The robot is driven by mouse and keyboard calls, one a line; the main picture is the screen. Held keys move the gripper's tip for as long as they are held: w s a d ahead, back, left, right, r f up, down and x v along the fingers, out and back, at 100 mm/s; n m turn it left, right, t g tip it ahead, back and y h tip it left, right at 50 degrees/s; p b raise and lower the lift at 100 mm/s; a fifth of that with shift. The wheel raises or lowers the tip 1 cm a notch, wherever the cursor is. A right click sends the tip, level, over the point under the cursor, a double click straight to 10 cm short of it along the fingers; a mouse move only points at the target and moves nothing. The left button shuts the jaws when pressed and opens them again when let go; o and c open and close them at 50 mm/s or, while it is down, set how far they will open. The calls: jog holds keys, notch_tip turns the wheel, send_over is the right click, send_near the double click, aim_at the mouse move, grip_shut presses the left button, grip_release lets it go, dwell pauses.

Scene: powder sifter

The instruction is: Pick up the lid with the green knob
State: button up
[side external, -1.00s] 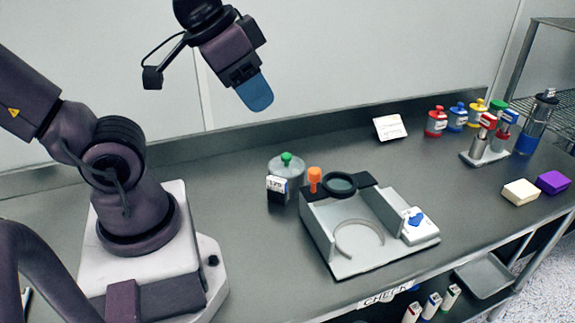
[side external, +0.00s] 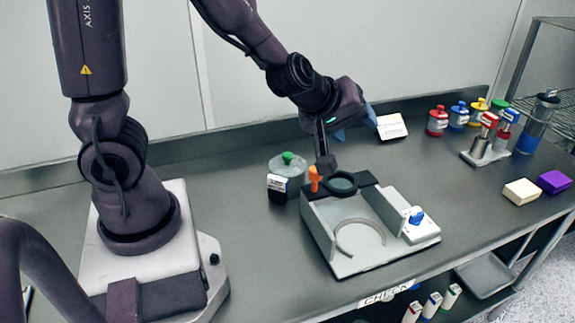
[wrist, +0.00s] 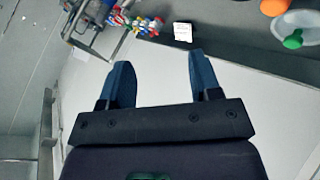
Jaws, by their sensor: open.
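The lid with the green knob (side external: 288,158) sits on a grey round container (side external: 296,182), left of the sifter station. The green knob also shows in the wrist view (wrist: 293,40), at the upper right, over a pale round shape. My gripper (side external: 355,125) is in the air right of the lid and higher than it, with its blue fingers apart. In the wrist view my gripper (wrist: 160,62) is open with nothing between the fingers. A small white-and-black label block (side external: 278,187) stands in front of the container and hides part of it.
An orange knob (side external: 315,176) stands close right of the container, beside a black ring (side external: 341,183) on the grey station (side external: 340,265). A white card (side external: 391,127) leans at the back. Several coloured jars, including a red one (side external: 437,122), stand at the back right.

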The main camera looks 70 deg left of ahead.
aim_at(286, 158)
jog(key=s+a+f+n+g+y, duration=0.1)
jog(key=a+f+n+y, duration=0.1)
jog(key=f, duration=0.1)
jog(key=s+a+f+n+g+y, duration=0.2)
jog(key=a+f+y, duration=0.1)
jog(key=s+a+f+n+g+y, duration=0.1)
jog(key=s+a+f+n+y, duration=0.1)
jog(key=a+f, duration=0.1)
jog(key=shift+f+g, duration=0.3)
jog(key=shift+g, duration=0.1)
jog(key=s+f+m+t+y, duration=0.4)
jog(key=s+f+m, duration=0.3)
jog(key=m, duration=0.1)
jog(key=x, duration=0.7)
jog(key=shift+w+a+r, duration=0.15)
jog(key=shift+a, duration=0.2)
jog(key=x, duration=0.3)
jog(key=r+x, duration=0.1)
jog(key=x, duration=0.1)
jog(key=shift+w+a+f, duration=0.2)
jog(key=shift+w+a, duration=0.05)
jog(key=c, duration=1)
